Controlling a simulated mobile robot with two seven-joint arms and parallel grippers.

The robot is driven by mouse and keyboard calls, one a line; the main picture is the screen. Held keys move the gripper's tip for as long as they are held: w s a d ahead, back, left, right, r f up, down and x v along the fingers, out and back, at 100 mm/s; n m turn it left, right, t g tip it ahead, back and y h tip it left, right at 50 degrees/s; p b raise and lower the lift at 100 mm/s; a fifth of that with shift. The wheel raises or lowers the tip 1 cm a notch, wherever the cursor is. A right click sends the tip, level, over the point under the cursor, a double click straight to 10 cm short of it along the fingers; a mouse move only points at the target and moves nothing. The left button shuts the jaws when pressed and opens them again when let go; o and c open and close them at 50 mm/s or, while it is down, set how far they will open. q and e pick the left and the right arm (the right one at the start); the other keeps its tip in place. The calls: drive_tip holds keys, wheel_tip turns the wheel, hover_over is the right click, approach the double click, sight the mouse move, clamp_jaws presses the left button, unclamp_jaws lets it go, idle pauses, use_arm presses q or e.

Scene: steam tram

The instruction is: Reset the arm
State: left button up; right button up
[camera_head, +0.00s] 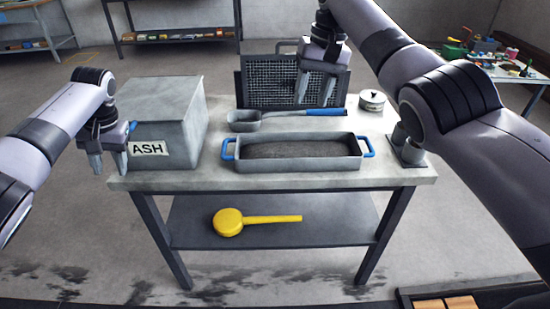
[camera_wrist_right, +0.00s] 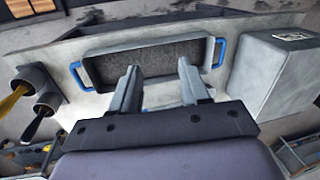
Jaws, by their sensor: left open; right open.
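My left gripper (camera_head: 109,168) is open and empty, pointing down beside the front left corner of the grey box labelled ASH (camera_head: 165,110). My right gripper (camera_head: 315,92) is open and empty, pointing down above the back of the table (camera_head: 215,182), in front of a dark mesh panel (camera_head: 262,82). In the right wrist view its two fingers (camera_wrist_right: 158,78) stand apart with nothing between them. Beyond them in that view lies the grey tray with blue handles (camera_wrist_right: 208,52).
The tray (camera_head: 300,163) holds dark ash-like material. Behind it lies a blue-handled scoop (camera_head: 300,113). A round tin (camera_head: 372,100) and two tube holders (camera_head: 410,152) stand at the right. A yellow mallet-like tool (camera_head: 230,222) lies on the lower shelf (camera_head: 330,228).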

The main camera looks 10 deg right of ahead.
idle(0.4)
